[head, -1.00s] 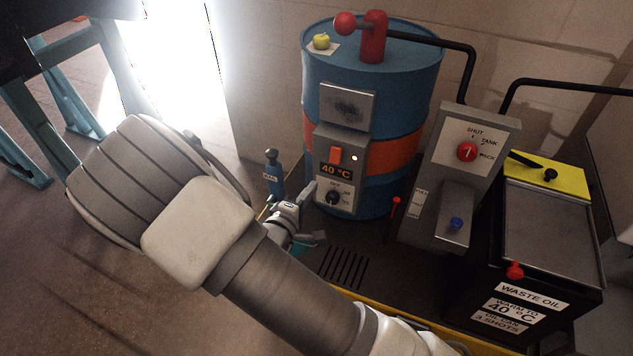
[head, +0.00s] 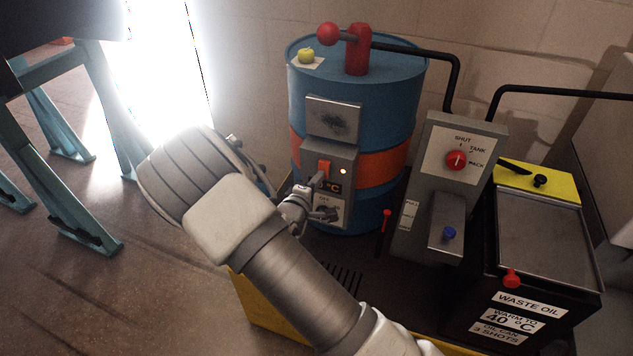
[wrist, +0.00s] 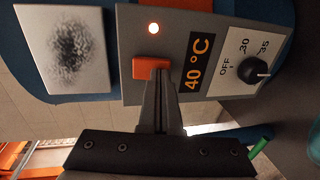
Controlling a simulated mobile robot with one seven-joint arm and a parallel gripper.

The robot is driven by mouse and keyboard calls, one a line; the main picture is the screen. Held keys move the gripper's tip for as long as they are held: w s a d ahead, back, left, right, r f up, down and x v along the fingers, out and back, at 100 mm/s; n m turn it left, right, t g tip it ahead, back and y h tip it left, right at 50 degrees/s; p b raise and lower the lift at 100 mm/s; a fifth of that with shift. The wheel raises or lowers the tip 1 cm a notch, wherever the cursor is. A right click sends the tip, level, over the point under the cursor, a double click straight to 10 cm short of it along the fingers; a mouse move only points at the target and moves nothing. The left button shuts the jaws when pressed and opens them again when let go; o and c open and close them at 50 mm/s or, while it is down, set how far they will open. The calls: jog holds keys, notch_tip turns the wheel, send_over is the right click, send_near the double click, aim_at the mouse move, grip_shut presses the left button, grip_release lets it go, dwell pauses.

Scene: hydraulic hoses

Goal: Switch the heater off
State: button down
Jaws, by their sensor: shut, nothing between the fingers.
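The heater's grey control box (head: 345,160) is on the front of the blue drum (head: 375,118). It carries an orange-red rocker switch (head: 323,168), a lit lamp (head: 344,171), a display and a dial (head: 331,210). In the wrist view the switch (wrist: 150,67), the glowing lamp (wrist: 153,28), the display reading 40 °C (wrist: 197,62) and the dial marked OFF, 30 and 35 (wrist: 255,70) show clearly. My gripper (head: 319,183) is shut and empty. Its fingertips (wrist: 158,72) are at the switch and overlap its lower edge; whether they touch cannot be told.
A dark-smudged plate (head: 334,117) is above the control box. A grey valve panel (head: 457,160) with a red knob stands to the right, beside the waste oil box (head: 530,310). A red lever (head: 386,220) stands between drum and panel.

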jog(key=shift+f, duration=0.1)
jog(key=t+b, duration=0.1)
jog(key=w+t+h+b, duration=0.1)
jog(key=b, duration=0.1)
jog(key=shift+d+f+b, duration=0.1)
jog(key=shift+d+b, duration=0.1)
jog(key=shift+b, duration=0.1)
jog(key=shift+s+f, duration=0.1)
jog(key=shift+s, duration=0.05)
